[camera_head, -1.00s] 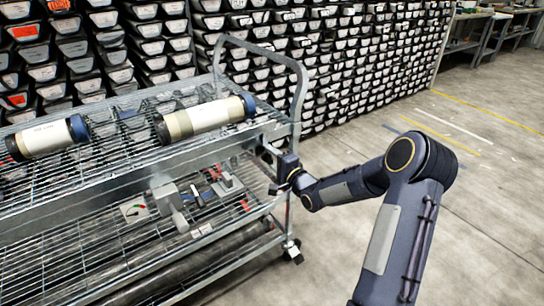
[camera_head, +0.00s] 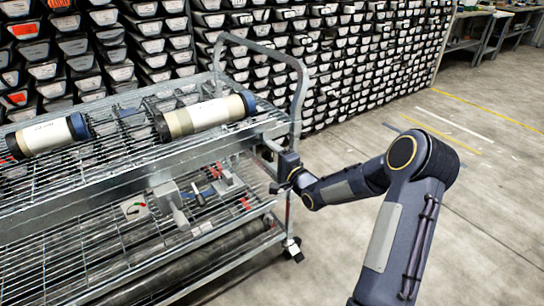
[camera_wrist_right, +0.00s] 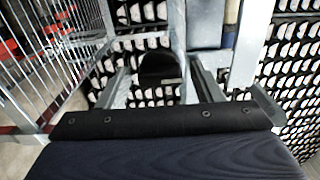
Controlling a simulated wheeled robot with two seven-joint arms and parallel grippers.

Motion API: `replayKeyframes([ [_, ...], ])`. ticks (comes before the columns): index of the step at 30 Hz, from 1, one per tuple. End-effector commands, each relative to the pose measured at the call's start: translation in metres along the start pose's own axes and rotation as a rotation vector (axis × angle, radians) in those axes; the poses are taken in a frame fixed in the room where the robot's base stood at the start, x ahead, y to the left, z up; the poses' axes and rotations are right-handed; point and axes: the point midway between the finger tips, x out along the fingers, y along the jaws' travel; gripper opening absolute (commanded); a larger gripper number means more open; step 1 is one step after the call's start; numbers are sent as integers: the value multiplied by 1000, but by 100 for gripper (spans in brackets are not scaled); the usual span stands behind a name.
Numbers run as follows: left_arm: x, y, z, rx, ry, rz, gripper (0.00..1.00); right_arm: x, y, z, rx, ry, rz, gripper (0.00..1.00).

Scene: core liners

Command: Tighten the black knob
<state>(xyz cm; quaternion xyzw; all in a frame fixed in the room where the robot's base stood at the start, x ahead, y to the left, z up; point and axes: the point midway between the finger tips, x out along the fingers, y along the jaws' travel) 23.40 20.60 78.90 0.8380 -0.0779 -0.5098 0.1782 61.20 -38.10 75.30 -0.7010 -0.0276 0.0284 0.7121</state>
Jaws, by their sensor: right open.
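The black knob (camera_wrist_right: 160,68) shows in the right wrist view as a dark, rounded block at the upper middle. It sits in line with the gap between the two fingers of my right gripper (camera_wrist_right: 162,88). The fingers stand apart, one on each side of it, with nothing clamped; whether either touches it I cannot tell. In the head view my right gripper (camera_head: 282,172) is at the right end of the wire-shelf cart (camera_head: 120,175), beside its upright. The knob cannot be made out clearly there. My left gripper is not in view.
Two capped core liners, one at the left (camera_head: 45,135) and one at the middle (camera_head: 205,116), lie on the top shelf. Clamps and tools (camera_head: 190,195) lie on the lower shelf. A wall of stacked core trays (camera_head: 350,60) stands behind. The floor at right is open.

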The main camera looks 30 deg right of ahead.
Motion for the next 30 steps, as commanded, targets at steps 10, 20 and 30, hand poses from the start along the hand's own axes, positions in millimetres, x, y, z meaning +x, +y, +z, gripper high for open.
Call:
replayKeyframes([
  [10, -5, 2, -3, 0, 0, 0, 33, -55, -1, -1, 0, 3, 3, 60],
  [20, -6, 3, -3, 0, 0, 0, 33, -76, 0, 0, 0, 1, 0, 60],
  [30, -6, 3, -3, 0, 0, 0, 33, -75, 0, 0, 1, 0, 1, 60],
])
